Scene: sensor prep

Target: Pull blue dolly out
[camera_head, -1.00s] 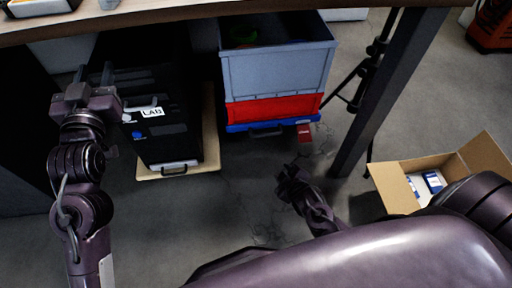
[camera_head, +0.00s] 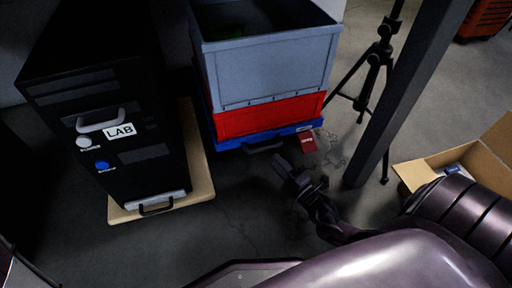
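The blue dolly (camera_head: 229,144) is on the floor under the table, with its dark front handle (camera_head: 264,148) facing me. A red crate (camera_head: 268,115) sits on it, with a grey-blue crate (camera_head: 266,72) on top. A small red tag (camera_head: 308,143) hangs at the dolly's front right. My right gripper (camera_head: 283,171) is low in front of the dolly, just below and right of the handle, with no clear contact. Its fingers are too dark and small to tell open from shut. My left gripper is out of view.
A black cabinet marked LAB (camera_head: 104,125) stands on a beige dolly (camera_head: 199,165) at the left. A table leg (camera_head: 402,90) and a black tripod (camera_head: 376,65) stand at the right. A cardboard box (camera_head: 449,160) is farther right. Floor in front is clear.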

